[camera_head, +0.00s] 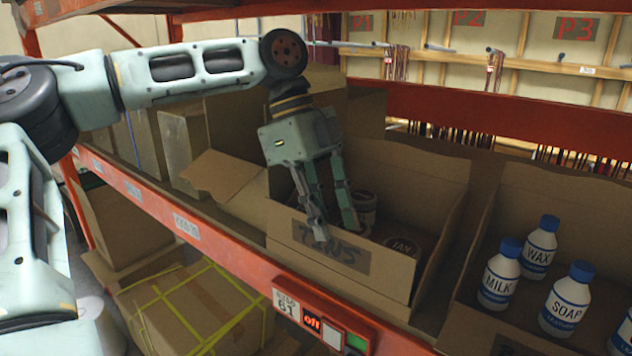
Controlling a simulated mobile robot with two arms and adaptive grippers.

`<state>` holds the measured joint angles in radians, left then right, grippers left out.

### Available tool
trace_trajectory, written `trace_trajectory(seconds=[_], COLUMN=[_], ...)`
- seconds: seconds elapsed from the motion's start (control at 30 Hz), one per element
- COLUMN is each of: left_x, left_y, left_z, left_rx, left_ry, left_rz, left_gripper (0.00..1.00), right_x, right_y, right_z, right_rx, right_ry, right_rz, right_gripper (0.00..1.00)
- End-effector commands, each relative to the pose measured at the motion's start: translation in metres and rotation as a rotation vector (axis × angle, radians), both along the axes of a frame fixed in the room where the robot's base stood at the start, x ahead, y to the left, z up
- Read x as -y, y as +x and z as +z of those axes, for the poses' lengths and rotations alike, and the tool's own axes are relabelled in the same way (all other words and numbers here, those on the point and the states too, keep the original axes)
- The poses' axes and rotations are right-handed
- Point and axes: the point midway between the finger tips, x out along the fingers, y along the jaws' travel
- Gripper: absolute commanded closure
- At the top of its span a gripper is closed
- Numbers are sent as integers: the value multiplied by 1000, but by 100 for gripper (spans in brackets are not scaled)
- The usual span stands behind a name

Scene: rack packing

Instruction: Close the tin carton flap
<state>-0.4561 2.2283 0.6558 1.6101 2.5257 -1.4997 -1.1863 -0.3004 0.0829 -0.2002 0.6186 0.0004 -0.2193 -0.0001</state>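The tin carton (395,280) is a brown cardboard box with a "TINS" label on its front wall, on the shelf. Its left flap (222,176) stands open, sticking out to the left. Inside are a pale tin (367,202), partly hidden behind my gripper, and a tin with a dark lid (403,246). My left gripper (339,236) points down at the carton's front left, its fingers apart, tips in front of or over the front wall; I cannot tell whether they touch it. It seems to hold nothing. My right gripper is not in view.
A carton on the right holds white bottles with blue caps, such as milk (499,277), wax (539,250) and soap (566,303). The orange shelf beam (235,252) runs along the front, with a label unit (312,322). A strapped box (200,310) is below.

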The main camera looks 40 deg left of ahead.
Motion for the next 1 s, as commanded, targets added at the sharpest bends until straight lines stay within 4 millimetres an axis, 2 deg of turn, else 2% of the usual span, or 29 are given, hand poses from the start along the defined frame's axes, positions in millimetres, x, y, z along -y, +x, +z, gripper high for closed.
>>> trace_trajectory(seconds=[0.2, 0.4, 0.6, 1.0], left_x=[-19, -32, -37, -38], left_y=[3, 3, 3, 3], left_z=[46, 76, 89, 90], left_rx=[4, 1, -1, -1], left_ry=[0, 0, 0, 0], left_rz=[4, 1, 0, 0], left_gripper=[78, 78, 78, 78], right_x=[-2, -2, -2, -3], right_y=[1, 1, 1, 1], right_z=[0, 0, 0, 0], right_rx=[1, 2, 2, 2], right_ry=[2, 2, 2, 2], right_rz=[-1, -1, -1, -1], right_gripper=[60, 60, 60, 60])
